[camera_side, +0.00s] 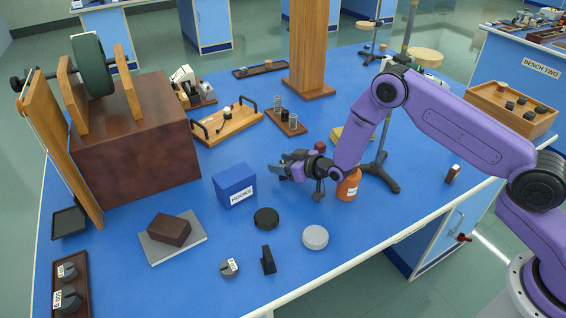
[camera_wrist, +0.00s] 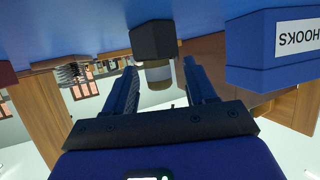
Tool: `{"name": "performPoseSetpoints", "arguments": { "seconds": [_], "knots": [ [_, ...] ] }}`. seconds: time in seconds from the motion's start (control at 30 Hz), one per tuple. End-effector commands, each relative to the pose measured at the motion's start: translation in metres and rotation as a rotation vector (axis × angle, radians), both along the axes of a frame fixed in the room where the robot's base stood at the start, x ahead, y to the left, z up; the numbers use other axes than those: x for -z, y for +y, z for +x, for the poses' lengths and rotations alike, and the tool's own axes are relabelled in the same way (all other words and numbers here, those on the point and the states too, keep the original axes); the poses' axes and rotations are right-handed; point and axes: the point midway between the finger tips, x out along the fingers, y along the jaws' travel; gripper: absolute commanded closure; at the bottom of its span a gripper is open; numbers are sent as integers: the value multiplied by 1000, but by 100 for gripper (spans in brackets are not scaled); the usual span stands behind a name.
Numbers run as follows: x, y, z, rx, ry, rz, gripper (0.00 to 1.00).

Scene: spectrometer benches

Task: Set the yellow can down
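I cannot make out a yellow can in either view. My gripper (camera_side: 282,170) is low over the middle of the blue table, pointing left. In the wrist view, which is upside down, the two fingers of my gripper (camera_wrist: 160,82) stand apart. No object shows gripped in the side view. The blue HOOKS box (camera_side: 235,186) stands left of my gripper; it also shows in the wrist view (camera_wrist: 275,48).
An orange labelled bottle (camera_side: 348,187) stands close under my wrist. A black disc (camera_side: 266,218) and a grey disc (camera_side: 315,237) lie in front. Bare table (camera_side: 350,230) lies at front right.

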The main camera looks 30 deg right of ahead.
Motion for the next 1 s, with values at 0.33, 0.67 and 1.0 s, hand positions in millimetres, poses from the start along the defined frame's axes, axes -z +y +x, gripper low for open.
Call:
{"name": "performPoseSetpoints", "arguments": {
  "seconds": [0.33,0.67,1.0],
  "knots": [
    [-4,0,0,0,-1,0,45],
    [-17,-13,-31,0,2,-1,45],
    [-61,-17,-42,0,-3,1,45]
  ]
}}
